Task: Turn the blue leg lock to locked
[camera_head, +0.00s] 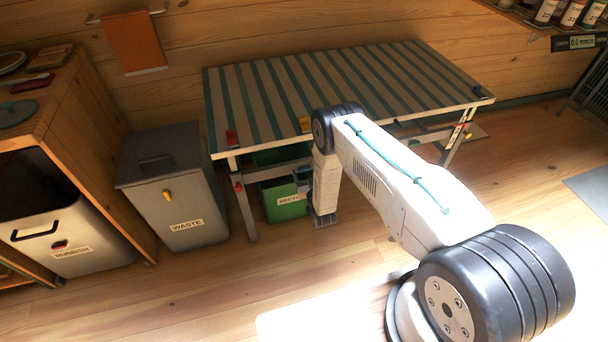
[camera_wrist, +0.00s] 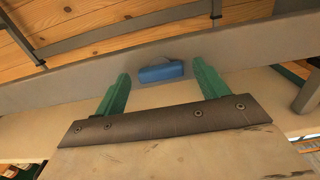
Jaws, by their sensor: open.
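The blue leg lock (camera_wrist: 161,72) shows in the wrist view as a small blue block on a grey bar, with its long side lying roughly along the bar. My gripper (camera_wrist: 160,75) is open, with one green finger to the left of the lock and one to the right. There is a gap on both sides, and I cannot tell how far the fingertips are from it in depth. In the head view the striped folding table (camera_head: 290,95) stands against the wall. My arm covers part of its front, and I cannot make out the lock my gripper faces there.
A grey waste bin (camera_head: 165,205) and a wooden cabinet (camera_head: 95,150) with a rubbish bin (camera_head: 75,255) stand left of the table. A green recycling bin (camera_head: 285,205) is under it. The wooden floor at the front left is clear.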

